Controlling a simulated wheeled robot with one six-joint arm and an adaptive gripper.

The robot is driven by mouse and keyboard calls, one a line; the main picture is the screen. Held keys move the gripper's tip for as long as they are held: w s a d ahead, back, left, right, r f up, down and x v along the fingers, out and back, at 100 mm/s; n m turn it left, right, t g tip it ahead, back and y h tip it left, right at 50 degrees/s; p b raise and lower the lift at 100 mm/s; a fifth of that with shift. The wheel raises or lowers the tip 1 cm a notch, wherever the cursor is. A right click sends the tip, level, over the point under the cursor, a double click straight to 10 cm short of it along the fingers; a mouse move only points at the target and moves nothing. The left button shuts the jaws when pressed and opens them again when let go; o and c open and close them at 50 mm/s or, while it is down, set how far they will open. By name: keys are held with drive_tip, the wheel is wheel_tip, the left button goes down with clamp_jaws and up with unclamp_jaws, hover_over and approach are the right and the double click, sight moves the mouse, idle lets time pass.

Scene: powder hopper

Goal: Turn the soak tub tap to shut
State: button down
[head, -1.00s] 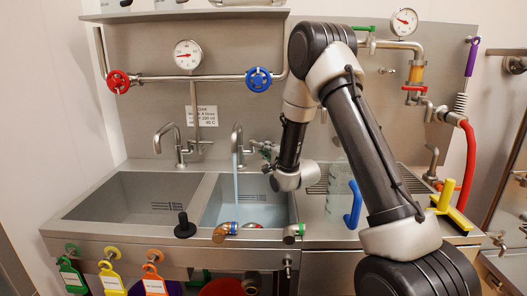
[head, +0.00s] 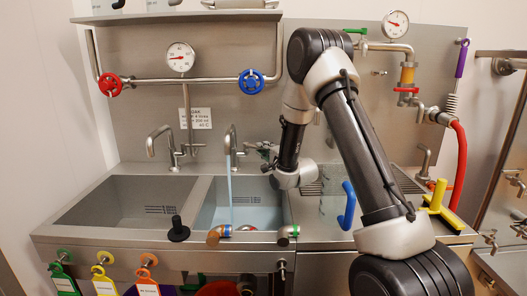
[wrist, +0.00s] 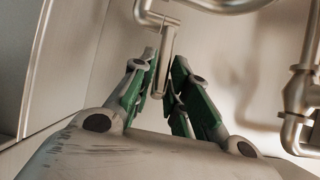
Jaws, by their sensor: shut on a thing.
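The soak tub tap (head: 233,138) is a grey metal spout on the back wall over the right-hand basin. A pale blue stream (head: 229,185) runs from it into the soak tub (head: 285,214), which has bluish water in it. My gripper (head: 262,152) is just right of the tap at handle height. In the wrist view my gripper (wrist: 163,92) has its green-padded fingers closed around a thin grey metal lever (wrist: 166,58). The exact lever angle is hard to tell from the head view.
A second tap (head: 158,140) stands over the empty left basin (head: 110,210). A pipe with a red wheel (head: 108,85) and a blue wheel (head: 251,82) runs above. A black plug (head: 178,230) sits on the front rim. A clear jug (head: 330,205) stands right of the tub.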

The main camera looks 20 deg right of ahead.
drive_tip(key=shift+w+d, duration=0.5)
drive_tip(key=shift+d, duration=0.05)
drive_tip(key=shift+w+d, duration=0.5)
drive_tip(key=shift+w, duration=0.25)
drive_tip(key=c, duration=1.4)
unclamp_jaws()
drive_tip(key=shift+o, duration=0.2)
drive_tip(key=s+a, duration=0.3)
drive_tip(key=s, duration=0.5)
drive_tip(key=shift+s, duration=0.3)
